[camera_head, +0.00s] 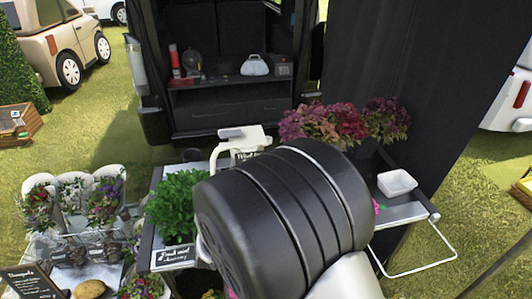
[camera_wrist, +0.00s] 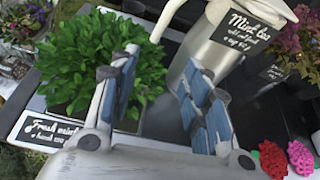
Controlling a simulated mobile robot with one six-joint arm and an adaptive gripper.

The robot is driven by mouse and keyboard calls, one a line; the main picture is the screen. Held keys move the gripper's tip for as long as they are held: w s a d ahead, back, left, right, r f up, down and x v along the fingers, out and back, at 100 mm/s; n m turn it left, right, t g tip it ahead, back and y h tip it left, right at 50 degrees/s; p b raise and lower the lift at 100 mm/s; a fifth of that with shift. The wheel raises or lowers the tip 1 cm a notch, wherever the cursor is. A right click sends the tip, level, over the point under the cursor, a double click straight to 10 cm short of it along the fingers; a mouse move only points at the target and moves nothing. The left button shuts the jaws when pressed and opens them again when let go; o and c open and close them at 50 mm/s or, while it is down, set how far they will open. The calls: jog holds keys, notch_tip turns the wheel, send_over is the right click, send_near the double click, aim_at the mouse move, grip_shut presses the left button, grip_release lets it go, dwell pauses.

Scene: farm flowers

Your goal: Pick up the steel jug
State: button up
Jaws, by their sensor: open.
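The steel jug (camera_wrist: 207,48) stands upright at the top middle of the wrist view, with a pale handle and a black "Mint tea" label (camera_wrist: 243,30). In the head view only the top of the jug (camera_head: 243,137) shows behind my arm; its lower body is hidden. My gripper (camera_wrist: 162,65) is open, with its blue-padded fingers apart and nothing held between them. In the wrist view the right finger overlaps the jug's lower part; I cannot tell whether they touch. My black arm link hides the gripper in the head view.
A leafy mint plant (camera_wrist: 85,60) with a "Fresh mint" sign (camera_wrist: 45,132) stands left of the jug. Pink and purple flowers (camera_head: 318,122) stand to the right. Red and pink blooms (camera_wrist: 273,158) are near the gripper's right.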

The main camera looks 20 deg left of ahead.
jog(key=w+a+f+b, duration=0.1)
jog(key=w+a+f, duration=0.2)
jog(key=w, duration=0.4)
jog(key=w+a+f+m+b, duration=0.1)
jog(key=w+a+f, duration=0.3)
jog(key=w, duration=0.3)
jog(key=shift+a+b, duration=0.3)
jog(key=shift+a, duration=0.4)
grip_shut()
